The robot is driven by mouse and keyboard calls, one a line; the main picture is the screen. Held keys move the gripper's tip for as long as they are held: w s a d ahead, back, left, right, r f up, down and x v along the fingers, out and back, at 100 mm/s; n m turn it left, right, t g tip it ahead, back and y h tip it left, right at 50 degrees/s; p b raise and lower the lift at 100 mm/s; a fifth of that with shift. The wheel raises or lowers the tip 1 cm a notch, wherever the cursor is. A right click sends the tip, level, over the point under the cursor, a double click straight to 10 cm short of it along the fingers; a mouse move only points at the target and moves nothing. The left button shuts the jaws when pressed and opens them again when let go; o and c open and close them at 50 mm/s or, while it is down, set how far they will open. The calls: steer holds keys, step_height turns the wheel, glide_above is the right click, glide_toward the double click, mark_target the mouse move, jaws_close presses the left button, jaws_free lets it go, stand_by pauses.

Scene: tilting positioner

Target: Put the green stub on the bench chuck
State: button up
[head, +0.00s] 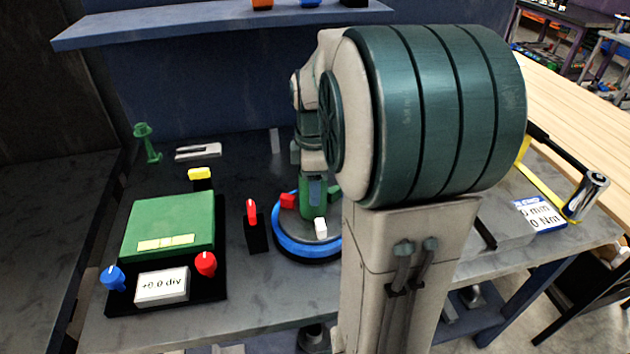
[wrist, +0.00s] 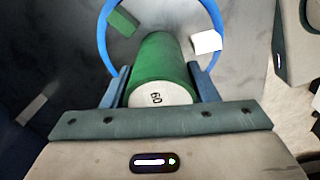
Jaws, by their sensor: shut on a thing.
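The green stub (head: 309,203) stands about upright in the head view, partly hidden by my arm. In the wrist view the stub (wrist: 163,68) shows its white end marked 60. My gripper (head: 314,182) points down and is shut on it; the blue-grey fingers of my gripper (wrist: 160,84) flank it in the wrist view. The bench chuck (head: 290,240) is a dark disc with a blue ring and red and white jaws. In the wrist view the chuck (wrist: 102,42) shows green and white jaws around the stub's far end. I cannot tell whether the stub touches its face.
A green panel box (head: 168,222) with blue and red knobs and a "+0.0 div" display stands left. A red-topped black block (head: 254,233) is close to the chuck. A shelf (head: 220,24) runs behind.

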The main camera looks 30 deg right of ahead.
steer(key=shift+f, duration=0.1)
steer(key=o, duration=1.5)
steer(key=shift+f, duration=0.1)
step_height(320, 180, up, 12)
steer(key=shift+f, duration=0.1)
steer(key=shift+s+a+r, duration=0.1)
steer(key=shift+r, duration=0.1)
steer(key=s+a+f+m+t, duration=0.3)
steer(key=s+a+f+m, duration=0.7)
steer(key=s+a+m, duration=0.1)
steer(key=shift+s+a+f+m, duration=0.4)
steer(key=shift+s+m, duration=0.2)
steer(key=shift+m, duration=0.3)
